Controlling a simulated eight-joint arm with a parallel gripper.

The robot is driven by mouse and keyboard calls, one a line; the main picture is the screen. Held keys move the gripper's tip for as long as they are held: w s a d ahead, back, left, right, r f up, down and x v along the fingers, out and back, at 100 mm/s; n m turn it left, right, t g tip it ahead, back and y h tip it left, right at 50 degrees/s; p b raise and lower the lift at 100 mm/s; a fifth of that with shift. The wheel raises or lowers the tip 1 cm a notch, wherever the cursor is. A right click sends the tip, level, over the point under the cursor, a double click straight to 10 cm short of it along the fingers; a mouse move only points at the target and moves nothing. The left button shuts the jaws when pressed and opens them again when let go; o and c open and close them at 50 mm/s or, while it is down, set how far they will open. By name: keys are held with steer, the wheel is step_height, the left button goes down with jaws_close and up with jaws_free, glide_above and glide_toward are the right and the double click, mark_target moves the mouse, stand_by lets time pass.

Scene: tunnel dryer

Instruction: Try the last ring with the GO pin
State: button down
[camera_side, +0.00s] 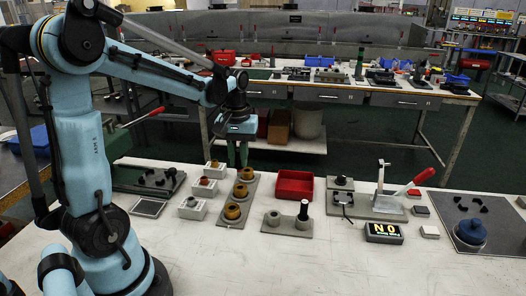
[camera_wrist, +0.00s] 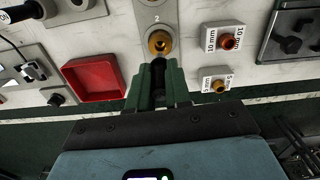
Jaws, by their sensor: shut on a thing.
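My gripper (camera_side: 238,158) is above the far end of the grey ring plate (camera_side: 223,222). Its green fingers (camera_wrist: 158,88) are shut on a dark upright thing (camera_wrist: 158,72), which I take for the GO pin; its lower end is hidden. Three brass rings sit in a row on the plate: a far one (camera_side: 247,174), a middle one (camera_side: 240,190) and a near one (camera_side: 232,211). In the wrist view one ring (camera_wrist: 159,43) shows just beyond the fingertips, by the mark 2. A black-topped pin (camera_side: 303,211) stands in the pin holder (camera_side: 287,230).
White marked blocks (camera_side: 193,213) stand left of the plate. A red tray (camera_side: 294,184) lies right of it. Farther right are a fixture with a red-handled lever (camera_side: 405,188), a display reading NO (camera_side: 384,233) and a blue knob (camera_side: 471,233). The table's front is clear.

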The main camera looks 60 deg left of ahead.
glide_toward(232, 212)
steer(key=a+r, duration=0.1)
steer(key=shift+w+a+r, duration=0.15)
steer(key=shift+w+a, duration=0.05)
steer(key=shift+w, duration=0.15)
stand_by(0.4)
steer(key=shift+f, duration=1.9)
steer(key=shift+f, duration=1.9)
stand_by(2.3)
